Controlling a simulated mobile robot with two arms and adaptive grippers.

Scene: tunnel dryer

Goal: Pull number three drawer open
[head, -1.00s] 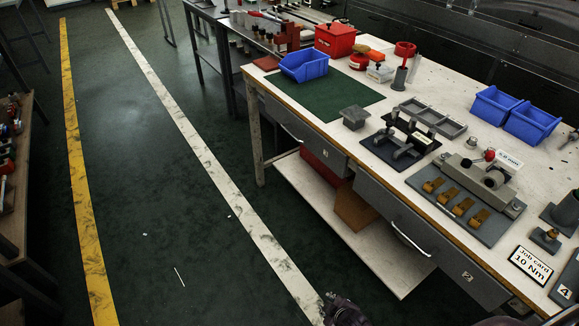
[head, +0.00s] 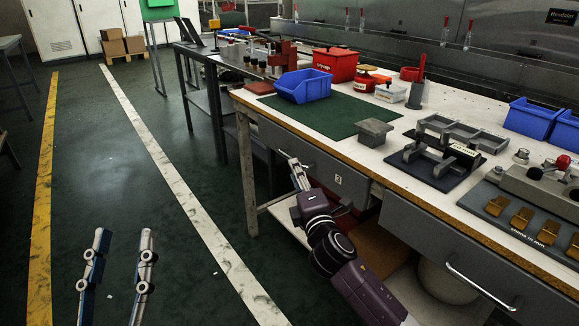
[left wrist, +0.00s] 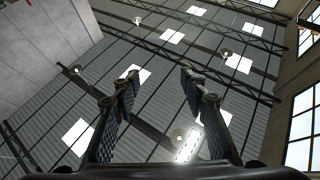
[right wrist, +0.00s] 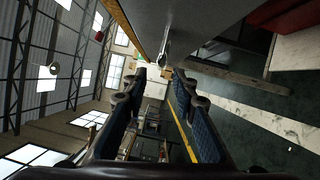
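The number three drawer (head: 338,180) is the grey drawer at the far end of the bench, with a small label. Its front looks flush with the bench frame. My left gripper (head: 120,245) is open, empty and pointing up, over the floor left of the bench.
The bench top (head: 400,165) holds a blue bin (head: 304,86), a red box (head: 336,64) and several fixtures. A nearer drawer with a bar handle (head: 480,286) is at lower right. The aisle floor with its white line (head: 190,190) is free.

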